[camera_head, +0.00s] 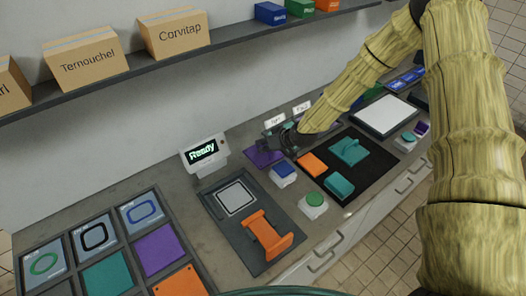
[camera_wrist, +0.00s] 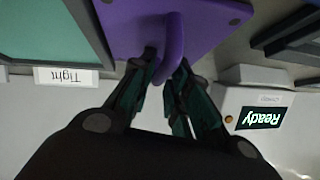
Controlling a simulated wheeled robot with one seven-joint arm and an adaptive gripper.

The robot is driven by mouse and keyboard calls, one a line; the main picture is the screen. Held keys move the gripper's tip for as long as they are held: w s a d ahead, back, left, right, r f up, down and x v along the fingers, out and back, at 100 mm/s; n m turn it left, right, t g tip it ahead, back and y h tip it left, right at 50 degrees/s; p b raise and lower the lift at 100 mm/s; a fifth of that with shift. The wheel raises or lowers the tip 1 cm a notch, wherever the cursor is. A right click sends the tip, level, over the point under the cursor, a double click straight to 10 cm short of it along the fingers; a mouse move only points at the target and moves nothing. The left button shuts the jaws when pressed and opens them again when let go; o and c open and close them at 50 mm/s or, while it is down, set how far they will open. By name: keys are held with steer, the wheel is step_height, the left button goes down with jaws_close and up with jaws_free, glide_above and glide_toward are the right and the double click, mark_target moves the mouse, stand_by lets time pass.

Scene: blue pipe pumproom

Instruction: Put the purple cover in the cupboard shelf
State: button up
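The purple cover (camera_head: 262,156) is a flat plate with a curved handle, at the back of the counter right of the display. It fills the top middle of the wrist view (camera_wrist: 205,22). My gripper (camera_head: 283,140) is at the cover. In the wrist view its dark green fingers (camera_wrist: 167,68) are closed on either side of the purple handle. The fingertips are partly hidden by the handle. I cannot tell whether the plate touches the counter. No cupboard is clearly recognisable; a long dark wall shelf (camera_head: 190,58) runs above the counter.
Cartons (camera_head: 85,57) stand on the wall shelf. A "Ready" display (camera_head: 204,152) stands left of the cover. A blue button (camera_head: 285,169) and a black mat (camera_head: 345,165) with teal and orange parts lie close. An orange handle (camera_head: 268,236) stands in front. A purple panel (camera_head: 158,249) lies in the left tray.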

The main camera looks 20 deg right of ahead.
steer(key=shift+w+a+f, duration=0.15)
steer(key=shift+w+f, duration=0.05)
steer(key=shift+f, duration=0.05)
steer(key=shift+c, duration=0.4)
jaws_close()
steer(key=shift+r, duration=0.2)
